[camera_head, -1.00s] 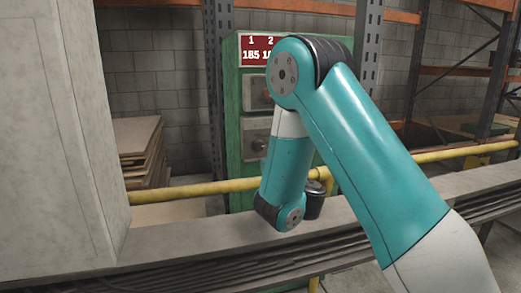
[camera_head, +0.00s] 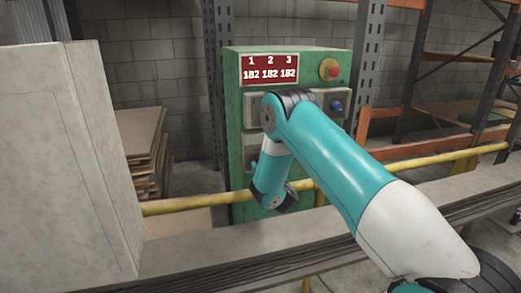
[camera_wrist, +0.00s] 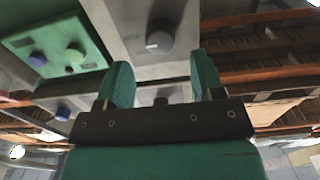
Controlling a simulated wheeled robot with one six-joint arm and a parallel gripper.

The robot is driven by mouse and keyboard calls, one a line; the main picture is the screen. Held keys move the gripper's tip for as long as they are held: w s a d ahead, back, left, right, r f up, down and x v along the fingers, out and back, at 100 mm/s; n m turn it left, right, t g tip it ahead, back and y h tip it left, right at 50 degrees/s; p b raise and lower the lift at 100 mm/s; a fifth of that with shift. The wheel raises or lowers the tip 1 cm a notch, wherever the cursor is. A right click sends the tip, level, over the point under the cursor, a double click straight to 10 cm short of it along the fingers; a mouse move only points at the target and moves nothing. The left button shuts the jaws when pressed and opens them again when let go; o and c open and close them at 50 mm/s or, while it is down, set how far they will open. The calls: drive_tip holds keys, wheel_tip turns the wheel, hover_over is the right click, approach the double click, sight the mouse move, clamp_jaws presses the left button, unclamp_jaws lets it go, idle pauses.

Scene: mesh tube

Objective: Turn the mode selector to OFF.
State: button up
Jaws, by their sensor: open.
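In the wrist view my gripper (camera_wrist: 160,72) is open, with its two green fingers apart and nothing between them. A round grey knob (camera_wrist: 160,40) with a short white mark sits on a grey panel beyond the fingertips, roughly in line with the gap. It looks like the mode selector, but I can read no OFF label. The fingers appear apart from the knob. In the head view my arm covers part of the green cabinet (camera_head: 236,130), and my gripper's fingers cannot be made out.
The cabinet carries a red display (camera_head: 269,69) reading 182 three times, a red button (camera_head: 333,72) and a blue knob (camera_head: 337,106). A yellow rail (camera_head: 180,204) crosses in front. A big grey box (camera_head: 75,170) stands left. The wrist view shows a green panel (camera_wrist: 50,45) with knobs.

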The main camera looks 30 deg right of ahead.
drive_tip(key=shift+p+x, duration=1.35)
drive_tip(key=shift+x, duration=0.8)
drive_tip(key=c, duration=0.9)
drive_tip(key=shift+c, duration=0.2)
drive_tip(key=shift+n, duration=0.3)
drive_tip(key=shift+w+a+f+n, duration=0.1)
drive_tip(key=shift+n, duration=4.2)
drive_tip(key=shift+a+f+n, duration=0.1)
drive_tip(key=shift+a+n, duration=0.05)
drive_tip(key=shift+n, duration=4.15)
